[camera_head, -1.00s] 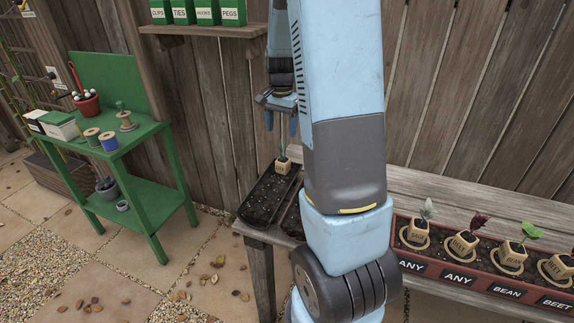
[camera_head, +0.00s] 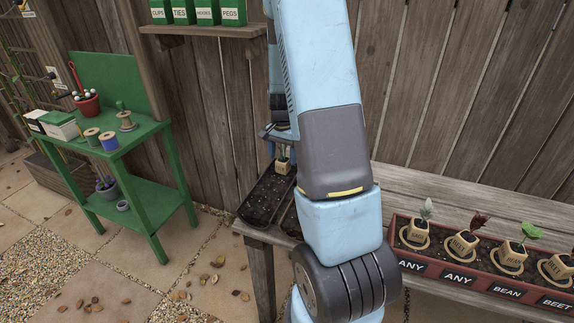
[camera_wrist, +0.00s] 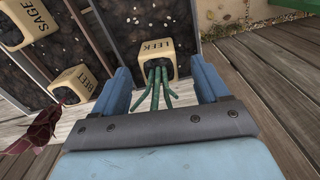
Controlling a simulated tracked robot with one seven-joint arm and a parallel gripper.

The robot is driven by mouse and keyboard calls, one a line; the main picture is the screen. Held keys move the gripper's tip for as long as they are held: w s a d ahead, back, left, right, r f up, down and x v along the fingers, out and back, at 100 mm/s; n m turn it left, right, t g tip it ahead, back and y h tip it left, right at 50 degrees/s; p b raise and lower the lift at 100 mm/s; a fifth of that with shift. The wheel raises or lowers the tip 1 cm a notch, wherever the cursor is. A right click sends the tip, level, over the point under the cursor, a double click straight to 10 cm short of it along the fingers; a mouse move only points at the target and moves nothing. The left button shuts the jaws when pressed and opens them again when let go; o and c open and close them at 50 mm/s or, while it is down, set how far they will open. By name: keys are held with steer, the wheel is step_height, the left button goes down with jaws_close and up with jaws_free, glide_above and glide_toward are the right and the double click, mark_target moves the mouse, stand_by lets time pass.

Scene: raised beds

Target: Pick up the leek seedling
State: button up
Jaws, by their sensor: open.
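The leek seedling (camera_wrist: 160,62) is a cream block pot marked LEEK with thin green leaves. In the wrist view it stands upright at the end of a dark soil tray (camera_wrist: 142,22). My gripper (camera_wrist: 162,78) is open, its two blue fingers to either side of the leek's leaves, close to the pot. In the head view the leek (camera_head: 283,162) stands at the back of the left tray (camera_head: 262,205), and my gripper (camera_head: 272,140) is above and around it, partly hidden by my arm.
In the wrist view, blocks marked BEET (camera_wrist: 75,84) and SAGE (camera_wrist: 24,22) are left of the leek, with a dark red leaf (camera_wrist: 40,133) near the beet. In the head view, a red-brown planter (camera_head: 470,262) with labelled seedlings stands right. A green bench (camera_head: 150,135) stands left.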

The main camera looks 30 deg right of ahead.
mark_target(283, 159)
steer(key=shift+f, duration=1.6)
steer(key=shift+c, duration=0.4)
steer(key=c, duration=1)
steer(key=shift+r, duration=0.15)
